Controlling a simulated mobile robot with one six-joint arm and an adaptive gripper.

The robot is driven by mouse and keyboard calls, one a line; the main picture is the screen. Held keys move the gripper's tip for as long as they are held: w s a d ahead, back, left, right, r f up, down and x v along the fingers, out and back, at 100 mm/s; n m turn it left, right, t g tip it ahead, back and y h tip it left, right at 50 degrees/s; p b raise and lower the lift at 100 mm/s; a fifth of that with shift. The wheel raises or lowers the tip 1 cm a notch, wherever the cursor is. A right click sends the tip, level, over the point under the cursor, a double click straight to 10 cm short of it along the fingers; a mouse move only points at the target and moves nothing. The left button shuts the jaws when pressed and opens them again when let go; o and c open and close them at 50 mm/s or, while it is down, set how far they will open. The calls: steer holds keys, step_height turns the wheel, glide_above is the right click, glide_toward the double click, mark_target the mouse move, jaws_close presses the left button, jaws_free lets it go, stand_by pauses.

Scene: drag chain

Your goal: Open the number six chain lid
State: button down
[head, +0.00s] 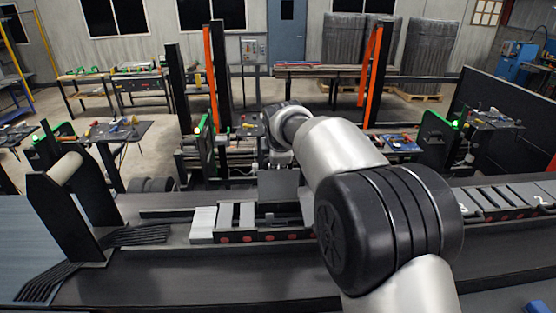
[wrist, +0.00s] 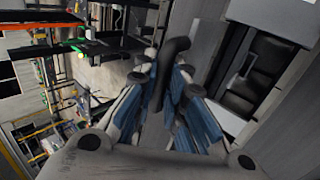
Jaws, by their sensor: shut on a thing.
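The drag chain (head: 265,235) lies along the dark bench, with pale lids and red dots on its side. My arm hides its middle. A grey panel (head: 278,186), perhaps a raised lid, stands upright behind the chain below my wrist; I cannot read a number on it. In the wrist view, my gripper (wrist: 166,80), with blue-padded fingers, is shut on a dark curved hook-like tool (wrist: 176,46). An open chain compartment (wrist: 262,72) with a dark inside shows to the right, beside a pale lid (wrist: 278,18). I cannot tell whether the tool touches a lid.
Lids marked 3 and 2 (head: 541,199) show at the right of the chain. A black stand with a roller (head: 66,170) and dark strips (head: 50,276) are at the left. Orange posts (head: 370,65) and work tables (head: 120,132) stand behind. The bench front is clear.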

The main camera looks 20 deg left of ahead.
steer(key=shift+f, duration=0.25)
steer(key=c, duration=1.6)
jaws_free()
steer(key=shift+c, duration=0.2)
steer(key=shift+r, duration=0.1)
steer(key=shift+s+d+r, duration=0.1)
steer(key=shift+s+r, duration=0.1)
steer(key=shift+r, duration=0.3)
steer(key=v, duration=1.1)
steer(key=shift+f, duration=0.1)
